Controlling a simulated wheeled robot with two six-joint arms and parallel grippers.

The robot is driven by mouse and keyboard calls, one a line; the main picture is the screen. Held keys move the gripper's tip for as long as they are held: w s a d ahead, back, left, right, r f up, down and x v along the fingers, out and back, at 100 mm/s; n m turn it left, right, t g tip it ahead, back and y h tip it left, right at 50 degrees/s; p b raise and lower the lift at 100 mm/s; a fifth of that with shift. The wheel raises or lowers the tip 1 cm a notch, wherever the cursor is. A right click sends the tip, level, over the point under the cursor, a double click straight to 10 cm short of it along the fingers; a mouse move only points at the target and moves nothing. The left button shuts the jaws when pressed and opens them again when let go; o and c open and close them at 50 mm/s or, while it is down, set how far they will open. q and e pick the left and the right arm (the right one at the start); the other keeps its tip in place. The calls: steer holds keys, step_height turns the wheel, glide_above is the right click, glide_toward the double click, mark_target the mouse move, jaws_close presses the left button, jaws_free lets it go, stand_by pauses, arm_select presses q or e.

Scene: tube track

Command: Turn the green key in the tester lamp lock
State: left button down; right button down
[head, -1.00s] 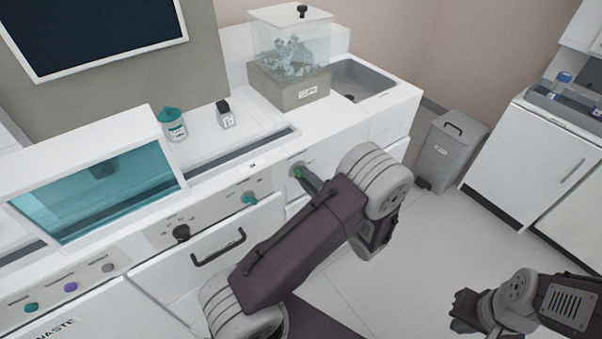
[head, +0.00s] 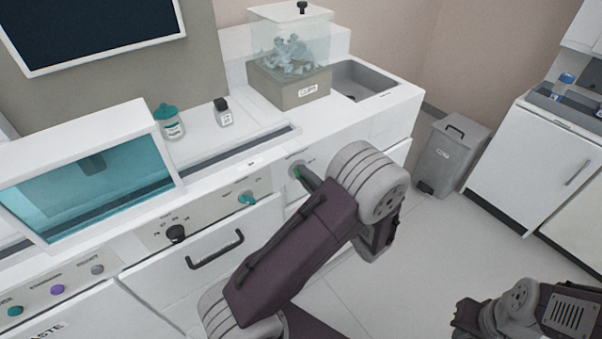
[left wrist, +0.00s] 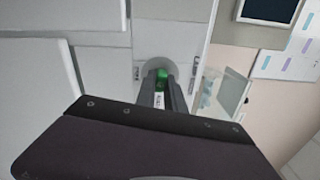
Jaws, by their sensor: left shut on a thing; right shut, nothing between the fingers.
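The green key (head: 297,172) is in the round lock (head: 292,167) on the white front panel below the counter. The grey lock plate (left wrist: 176,69) and the green key (left wrist: 161,76) also show in the left wrist view, between my fingers. My left gripper (head: 307,179) is shut on the key, its fingers pointing at the panel. It also shows in the left wrist view (left wrist: 161,88). The fingers hide much of the key, so its exact angle is hard to tell. My right gripper (head: 461,320) is shut and empty at the lower right, away from the panel.
A teal knob (head: 247,198) and a black knob (head: 176,233) sit on the panel left of the lock. A drawer handle (head: 216,249) is below them.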

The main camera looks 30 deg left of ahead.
arm_select(q)
steer(key=shift+f+n+b, duration=0.15)
steer(key=shift+n+b, duration=0.35)
steer(key=c, duration=1.8)
jaws_free()
steer(key=o, duration=0.5)
steer(key=shift+c, duration=0.2)
steer(key=shift+d, duration=0.1)
steer(key=v, duration=0.9)
steer(key=shift+p, duration=0.35)
